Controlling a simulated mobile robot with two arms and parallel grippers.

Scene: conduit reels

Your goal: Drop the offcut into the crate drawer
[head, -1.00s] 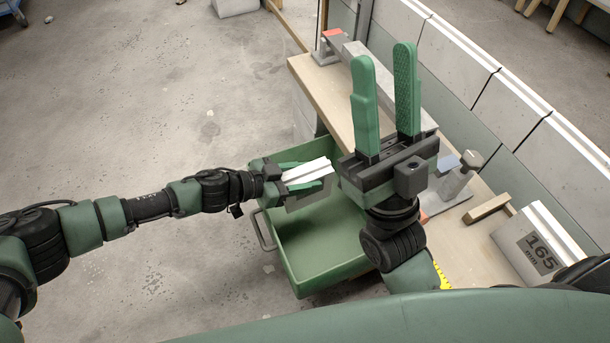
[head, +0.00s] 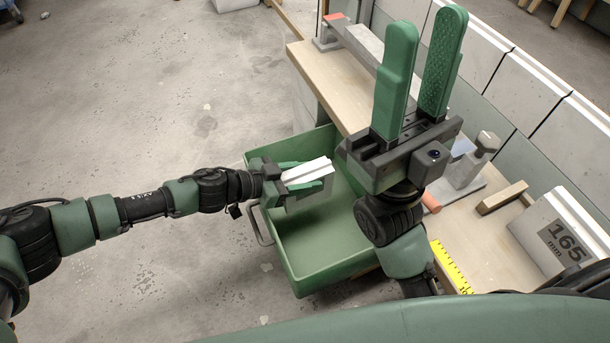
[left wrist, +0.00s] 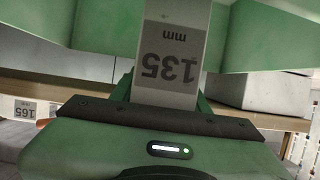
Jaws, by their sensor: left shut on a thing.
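The offcut (head: 309,169) is a short white channel piece. My left gripper (head: 306,178) is shut on it and holds it over the green crate drawer (head: 322,242), inside its outline in the head view. The left wrist view shows the offcut (left wrist: 172,60) between the fingers, with a "135 mm" label. The drawer stands pulled out beside the workbench, and the part of its floor I can see is bare. My right gripper (head: 424,60) points upward, its two green fingers apart with nothing between them. It hides part of the bench.
The workbench (head: 330,80) carries a long grey bar, a metal clamp (head: 475,160), a wooden block (head: 502,197) and a yellow rule (head: 450,267). A white piece marked "165 mm" (head: 560,235) stands at the right. The floor left of the drawer is clear.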

